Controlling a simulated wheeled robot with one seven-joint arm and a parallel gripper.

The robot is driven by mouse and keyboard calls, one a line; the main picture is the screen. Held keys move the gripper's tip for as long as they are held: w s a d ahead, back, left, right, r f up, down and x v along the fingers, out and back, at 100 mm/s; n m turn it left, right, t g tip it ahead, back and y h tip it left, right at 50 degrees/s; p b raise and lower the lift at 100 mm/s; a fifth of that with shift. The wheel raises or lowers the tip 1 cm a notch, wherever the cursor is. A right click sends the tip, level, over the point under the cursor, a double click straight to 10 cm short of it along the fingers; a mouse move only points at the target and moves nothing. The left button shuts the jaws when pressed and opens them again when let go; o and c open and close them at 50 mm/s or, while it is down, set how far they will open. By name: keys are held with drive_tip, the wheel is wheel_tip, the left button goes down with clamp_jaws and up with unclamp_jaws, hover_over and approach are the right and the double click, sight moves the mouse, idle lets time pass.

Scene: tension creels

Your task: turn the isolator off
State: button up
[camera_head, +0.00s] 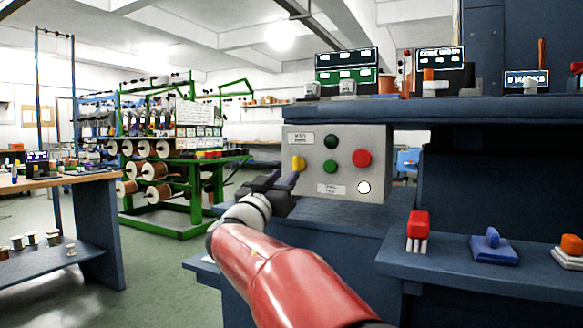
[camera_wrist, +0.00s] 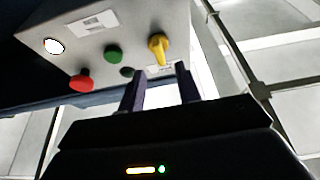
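The grey control box (camera_head: 375,140) carries a yellow rotary handle (camera_head: 298,163) on its left side, which appears to be the isolator. The handle also shows in the wrist view (camera_wrist: 158,46), where the picture looks upside down. My gripper (camera_head: 284,179) is just below and to the left of the handle in the head view. In the wrist view my gripper (camera_wrist: 160,70) has its two dark fingers apart, with nothing held between them. The yellow handle lies just beyond the fingertips, roughly in line with the gap. Whether they touch it I cannot tell.
The box also has a red button (camera_head: 362,158), a green button (camera_head: 330,166), a dark green lamp (camera_head: 331,140) and a white lit lamp (camera_head: 364,188). A blue shelf (camera_head: 450,110) overhangs the box. A green creel frame (camera_head: 165,216) stands at left, with open floor before it.

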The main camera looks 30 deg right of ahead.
sight(294, 165)
drive_tip(key=p+x, duration=0.1)
drive_tip(key=x, duration=0.4)
drive_tip(key=shift+w+d, duration=0.15)
drive_tip(key=shift+d, duration=0.05)
clamp_jaws()
